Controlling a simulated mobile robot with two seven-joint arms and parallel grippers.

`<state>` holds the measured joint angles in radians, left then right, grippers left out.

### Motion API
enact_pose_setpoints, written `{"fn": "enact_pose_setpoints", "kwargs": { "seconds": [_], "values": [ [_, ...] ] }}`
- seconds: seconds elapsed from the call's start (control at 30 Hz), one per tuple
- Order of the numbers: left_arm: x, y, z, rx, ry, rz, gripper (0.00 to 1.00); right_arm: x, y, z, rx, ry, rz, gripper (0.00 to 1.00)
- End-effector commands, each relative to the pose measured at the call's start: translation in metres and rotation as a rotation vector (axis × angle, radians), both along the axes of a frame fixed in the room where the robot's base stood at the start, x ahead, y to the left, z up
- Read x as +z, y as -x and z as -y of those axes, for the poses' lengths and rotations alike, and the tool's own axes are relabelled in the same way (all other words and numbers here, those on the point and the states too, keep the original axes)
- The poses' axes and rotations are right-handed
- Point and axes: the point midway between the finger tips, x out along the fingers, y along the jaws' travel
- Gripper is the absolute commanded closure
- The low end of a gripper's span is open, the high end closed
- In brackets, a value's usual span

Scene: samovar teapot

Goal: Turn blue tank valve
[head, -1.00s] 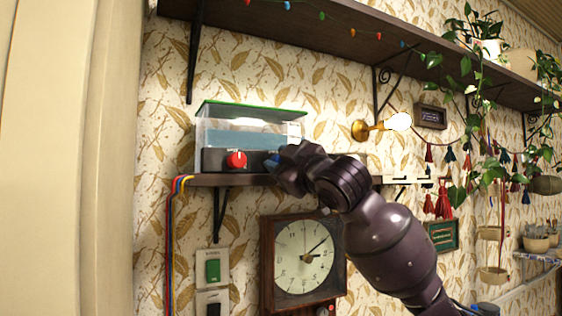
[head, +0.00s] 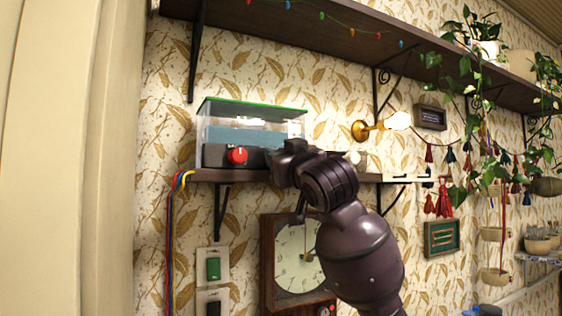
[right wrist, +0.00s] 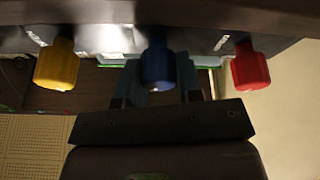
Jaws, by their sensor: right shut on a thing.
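A clear tank (head: 250,130) with a green-edged lid and blue liquid stands on a wall shelf. A red valve (head: 237,156) is on its dark front base. In the right wrist view, the blue valve (right wrist: 157,66) sits in the middle, between a yellow valve (right wrist: 57,64) and the red valve (right wrist: 250,66). My right gripper (right wrist: 158,84) is shut on the blue valve, one finger on each side. In the head view my right gripper (head: 280,160) hides the blue and yellow valves. My left gripper is not in view.
The tank's shelf (head: 215,176) runs under it, with a wall clock (head: 290,262) below, partly behind my right arm. A lit wall lamp (head: 385,125) is to the right. A long upper shelf (head: 300,28) and hanging plants (head: 485,95) are above.

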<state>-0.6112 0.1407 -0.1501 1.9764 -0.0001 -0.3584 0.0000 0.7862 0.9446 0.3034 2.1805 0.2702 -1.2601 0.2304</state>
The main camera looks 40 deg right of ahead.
Motion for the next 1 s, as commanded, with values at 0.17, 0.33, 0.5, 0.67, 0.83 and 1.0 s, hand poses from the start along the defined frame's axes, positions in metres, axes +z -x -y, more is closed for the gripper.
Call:
{"fn": "enact_pose_setpoints", "kwargs": {
  "seconds": [0.17,0.33,0.5,0.67,0.83,1.0],
  "values": [
    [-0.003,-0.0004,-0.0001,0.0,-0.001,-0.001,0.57,0.001,0.0007,0.0003,0.002,-0.165,0.057,0.9],
    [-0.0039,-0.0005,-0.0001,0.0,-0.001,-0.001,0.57,0.0011,0.0006,0.0002,0.002,-0.319,0.104,0.9],
    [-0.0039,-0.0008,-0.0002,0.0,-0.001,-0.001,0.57,0.0009,0.0005,0.0008,0.002,-0.474,0.152,0.9],
    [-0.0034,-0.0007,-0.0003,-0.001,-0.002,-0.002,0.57,0.0006,0.0004,0.0009,0.002,-0.616,0.195,0.9],
    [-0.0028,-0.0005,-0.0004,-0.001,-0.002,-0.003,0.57,0.0002,0.0003,0.0011,0.001,-0.752,0.236,0.9],
    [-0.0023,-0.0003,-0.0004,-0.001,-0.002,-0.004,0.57,-0.0004,0.0002,0.0015,0.0,-0.86,0.271,0.9]
  ]
}}
